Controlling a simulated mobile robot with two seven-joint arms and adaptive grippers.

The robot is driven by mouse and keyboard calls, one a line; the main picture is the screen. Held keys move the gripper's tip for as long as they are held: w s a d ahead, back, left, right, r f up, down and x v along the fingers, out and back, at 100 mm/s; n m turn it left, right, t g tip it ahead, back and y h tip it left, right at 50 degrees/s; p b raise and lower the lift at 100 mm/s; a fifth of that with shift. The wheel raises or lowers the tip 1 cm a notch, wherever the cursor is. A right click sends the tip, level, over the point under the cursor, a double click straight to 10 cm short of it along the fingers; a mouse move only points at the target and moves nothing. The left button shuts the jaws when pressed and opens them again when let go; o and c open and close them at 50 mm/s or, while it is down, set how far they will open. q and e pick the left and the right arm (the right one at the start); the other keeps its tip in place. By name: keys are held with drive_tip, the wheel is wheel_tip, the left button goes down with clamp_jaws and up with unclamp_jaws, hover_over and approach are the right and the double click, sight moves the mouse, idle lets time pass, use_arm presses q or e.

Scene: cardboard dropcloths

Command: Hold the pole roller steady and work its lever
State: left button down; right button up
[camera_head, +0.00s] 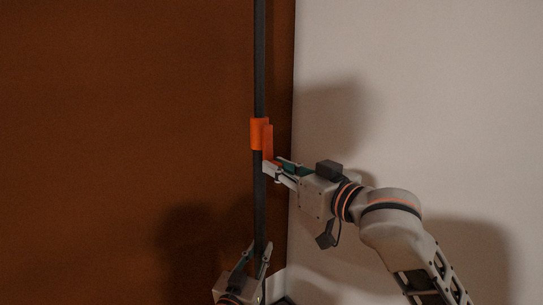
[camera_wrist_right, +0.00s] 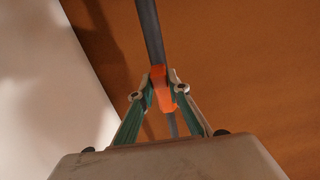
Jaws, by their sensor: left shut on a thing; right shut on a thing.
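The pole roller's dark pole (camera_head: 260,60) stands upright in the head view, running out of the top of the picture. An orange collar (camera_head: 258,134) sits around it, with an orange lever (camera_head: 268,143) hanging along its right side. My right gripper (camera_head: 270,168) comes from the right and is shut on the lever's lower part. In the right wrist view the orange piece (camera_wrist_right: 162,88) is between the right fingertips (camera_wrist_right: 162,85), with the pole (camera_wrist_right: 150,30) right behind. My left gripper (camera_head: 260,255), lower down, is shut on the pole. The pole's lower end is hidden.
A brown wall panel (camera_head: 120,100) stands behind the pole, and a pale wall (camera_head: 430,90) is to its right. Arm shadows fall on both. The space left of the pole looks clear.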

drive_tip(key=shift+s+d+r, duration=0.15)
drive_tip(key=shift+r, duration=0.6)
drive_tip(key=shift+s+d+r, duration=0.1)
drive_tip(key=shift+d+r, duration=0.05)
drive_tip(key=shift+r, duration=0.2)
drive_tip(key=o, duration=1.8)
drive_tip(key=shift+f, duration=0.25)
drive_tip(key=shift+s, duration=0.1)
drive_tip(key=shift+v, duration=3.9)
drive_tip(key=shift+f, duration=0.1)
